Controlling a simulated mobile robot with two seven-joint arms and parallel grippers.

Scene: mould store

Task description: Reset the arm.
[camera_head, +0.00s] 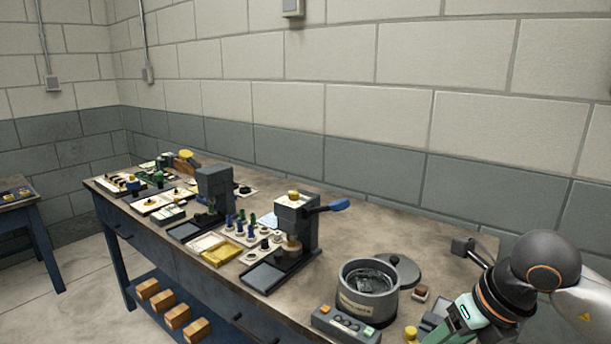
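One arm of mine (545,262) comes in from the right edge, taken as my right arm. It shows a dark rounded joint, a white link and a dark section with a green-lit panel (464,312) near the bottom edge. It bends down over the right end of the workbench (385,228). My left arm and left gripper are not in the picture.
Close to the arm stand a round grey pot (367,303), a dark lid (401,270) and a button box (343,325). Further left are two presses, one with a blue-tipped lever (340,204), and small parts. Several orange-brown boxes (178,316) lie on the lower shelf.

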